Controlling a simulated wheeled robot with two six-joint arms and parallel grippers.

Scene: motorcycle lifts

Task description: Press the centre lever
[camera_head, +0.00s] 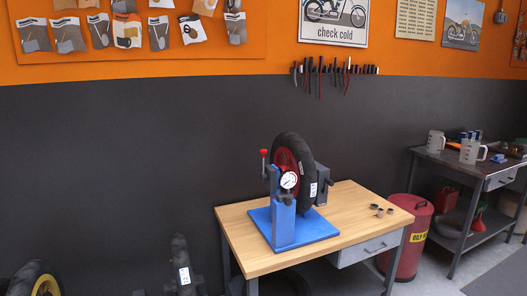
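A blue wheel stand (284,222) rises from a blue base plate (314,231) on the wooden bench. It holds an upright black tyre (290,147) with a red rim. A round white dial gauge (289,180) faces me on the stand's front. A short upright lever with a red knob (263,152) stands at the stand's upper left. A small dark knob (329,182) shows on the right side. I cannot tell which of these is the centre lever. Neither of my grippers is in view.
Small metal rings (380,212) lie at the right of the wooden bench top (362,203). A red drum (408,240) stands beside the bench. A dark metal table (452,160) with mugs is at the right. Tyres (35,280) stand at the lower left.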

